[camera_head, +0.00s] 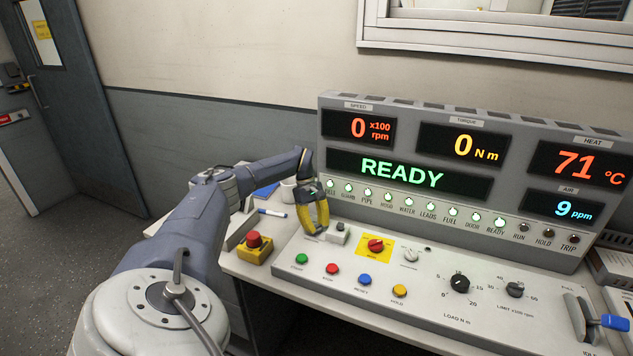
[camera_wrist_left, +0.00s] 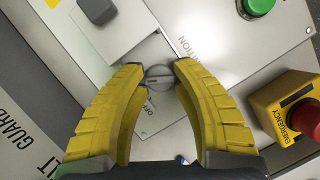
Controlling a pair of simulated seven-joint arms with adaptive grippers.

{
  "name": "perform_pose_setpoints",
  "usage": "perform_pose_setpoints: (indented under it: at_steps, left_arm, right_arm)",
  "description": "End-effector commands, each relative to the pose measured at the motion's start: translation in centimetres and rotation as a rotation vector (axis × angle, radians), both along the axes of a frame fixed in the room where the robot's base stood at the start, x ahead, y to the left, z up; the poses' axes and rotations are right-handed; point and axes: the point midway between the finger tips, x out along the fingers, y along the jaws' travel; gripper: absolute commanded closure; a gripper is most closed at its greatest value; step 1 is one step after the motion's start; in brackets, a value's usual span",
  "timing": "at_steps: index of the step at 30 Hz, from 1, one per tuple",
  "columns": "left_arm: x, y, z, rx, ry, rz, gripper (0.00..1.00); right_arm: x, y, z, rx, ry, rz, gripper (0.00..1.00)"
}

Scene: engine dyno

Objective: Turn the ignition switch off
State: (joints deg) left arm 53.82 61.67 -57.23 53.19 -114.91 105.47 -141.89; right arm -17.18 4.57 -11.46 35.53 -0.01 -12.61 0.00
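The ignition switch (camera_wrist_left: 158,77) is a small round grey knob with a raised bar across it, set in the panel. It shows in the left wrist view between my fingertips, with the lettering IGNITION to its upper right and OFF below it. My left gripper (camera_wrist_left: 160,66) has its two yellow fingers apart, one on each side of the knob, with small gaps visible. In the head view my left gripper (camera_head: 313,230) points down at the panel's left end and hides the switch. My right gripper is in neither view.
A white box with a grey button (camera_head: 338,232) stands close beside the left gripper. A red emergency stop on a yellow box (camera_head: 254,246) is to its left. A green button (camera_head: 302,259) sits nearby. The display (camera_head: 402,173) reads READY.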

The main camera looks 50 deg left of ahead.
Motion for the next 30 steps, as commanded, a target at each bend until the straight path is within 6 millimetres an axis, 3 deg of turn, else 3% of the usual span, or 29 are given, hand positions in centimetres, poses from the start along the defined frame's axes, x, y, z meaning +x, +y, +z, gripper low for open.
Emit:
perform_pose_setpoints:
  at_steps: [1,6,22,30]
  left_arm:
    - [0.01,-0.01,0.00,0.000,0.000,0.000,0.80]
    - [0.01,-0.01,0.01,0.000,0.000,0.000,1.00]
    - [-0.05,-0.22,-0.08,-0.005,0.002,0.015,1.00]
    - [-0.19,-0.32,-0.18,-0.006,0.004,0.156,1.00]
  right_arm:
    - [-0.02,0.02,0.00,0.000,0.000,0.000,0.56]
    - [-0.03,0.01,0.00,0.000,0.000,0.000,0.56]
    - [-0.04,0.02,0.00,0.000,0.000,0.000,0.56]
    - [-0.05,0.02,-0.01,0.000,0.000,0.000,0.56]
